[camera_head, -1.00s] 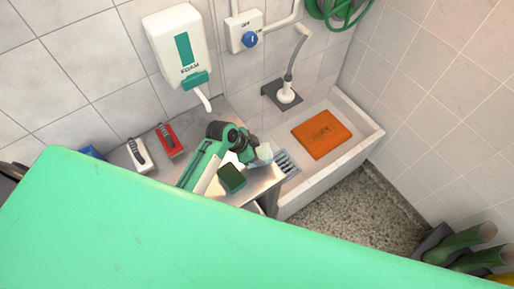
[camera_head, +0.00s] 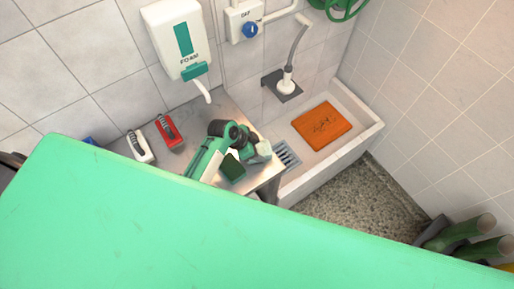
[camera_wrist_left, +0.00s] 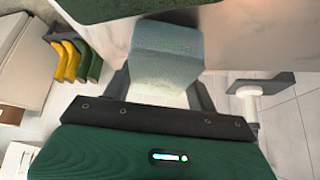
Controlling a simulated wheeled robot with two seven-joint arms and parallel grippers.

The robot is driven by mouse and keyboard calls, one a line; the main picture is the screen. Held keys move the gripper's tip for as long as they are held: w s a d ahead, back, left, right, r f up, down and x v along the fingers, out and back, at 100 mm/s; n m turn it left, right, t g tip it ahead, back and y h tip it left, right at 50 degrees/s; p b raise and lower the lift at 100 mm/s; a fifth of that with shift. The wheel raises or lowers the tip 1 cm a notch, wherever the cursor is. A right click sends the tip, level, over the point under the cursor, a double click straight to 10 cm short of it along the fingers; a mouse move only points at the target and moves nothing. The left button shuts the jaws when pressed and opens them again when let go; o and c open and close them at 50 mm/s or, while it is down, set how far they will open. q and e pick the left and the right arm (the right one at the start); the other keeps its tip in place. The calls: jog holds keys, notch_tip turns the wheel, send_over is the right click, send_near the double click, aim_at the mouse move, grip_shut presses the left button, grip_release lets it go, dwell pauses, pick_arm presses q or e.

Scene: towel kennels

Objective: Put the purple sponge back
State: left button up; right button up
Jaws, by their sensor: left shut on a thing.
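My left gripper (camera_head: 254,151) is shut on a pale grey-green block (camera_head: 263,148), which looks like a sponge. In the left wrist view this block (camera_wrist_left: 166,58) sits between the two fingers of my left gripper (camera_wrist_left: 163,88). I see no clearly purple sponge in either view. I cannot tell whether the held block touches the counter. My right gripper is not in view.
A red brush (camera_head: 168,131) and a white brush (camera_head: 140,146) lie on the counter's left part. A white trough (camera_head: 352,152) to the right holds an orange mat (camera_head: 321,124). A foam dispenser (camera_head: 178,40) hangs above. A large green surface (camera_head: 190,225) fills the foreground.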

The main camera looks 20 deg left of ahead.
pick_arm(q)
jog(key=shift+f, duration=0.45)
jog(key=o, duration=0.9)
jog(key=shift+o, duration=0.2)
jog(key=shift+b, duration=0.3)
jog(key=b+v, duration=0.4)
jog(key=v, duration=0.9)
jog(key=shift+s+r, duration=0.15)
jog(key=shift+r, duration=0.2)
jog(key=shift+s+a, duration=0.1)
